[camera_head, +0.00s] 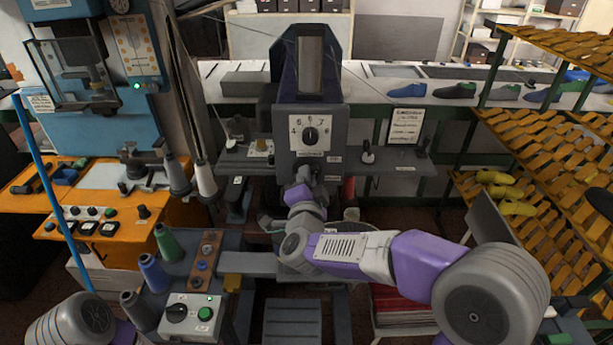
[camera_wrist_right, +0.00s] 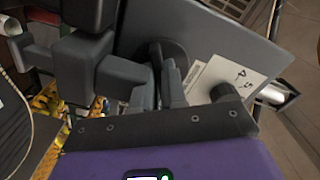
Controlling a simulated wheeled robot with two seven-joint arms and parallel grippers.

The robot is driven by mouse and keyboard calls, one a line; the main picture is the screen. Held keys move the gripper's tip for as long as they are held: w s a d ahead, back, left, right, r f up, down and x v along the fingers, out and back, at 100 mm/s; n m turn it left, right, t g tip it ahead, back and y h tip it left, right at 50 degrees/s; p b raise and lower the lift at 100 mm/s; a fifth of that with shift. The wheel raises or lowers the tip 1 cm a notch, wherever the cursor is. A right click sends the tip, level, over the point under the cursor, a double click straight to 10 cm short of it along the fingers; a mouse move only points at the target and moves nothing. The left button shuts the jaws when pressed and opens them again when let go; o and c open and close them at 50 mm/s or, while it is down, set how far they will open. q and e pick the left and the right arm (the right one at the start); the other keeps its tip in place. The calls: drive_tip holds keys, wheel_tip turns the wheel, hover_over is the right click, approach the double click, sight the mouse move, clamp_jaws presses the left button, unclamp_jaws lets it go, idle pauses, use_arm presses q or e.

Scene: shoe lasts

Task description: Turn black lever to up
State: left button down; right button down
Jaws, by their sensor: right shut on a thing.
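The grey machine (camera_head: 290,115) with a white numbered dial stands in the centre of the head view. My right gripper (camera_head: 306,176) is at its front, just below the dial. In the right wrist view, a round black hub (camera_wrist_right: 177,54) sits on the grey panel, with the black lever at it. My right gripper (camera_wrist_right: 150,85) is shut on the lever there. The fingers hide most of the lever, so its exact angle is hard to tell. My left arm shows only at the lower left corner of the head view; its gripper is out of view.
The dial's black knob (camera_head: 310,135) is close above my right gripper. A control box (camera_head: 190,318) with a black switch and green button stands at lower left, near thread cones (camera_head: 153,272). An orange rack (camera_head: 550,130) stands at right. A bench with shoe lasts (camera_head: 455,90) runs behind.

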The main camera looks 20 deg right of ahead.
drive_tip(key=shift+f+n, duration=0.1)
drive_tip(key=shift+n, duration=0.4)
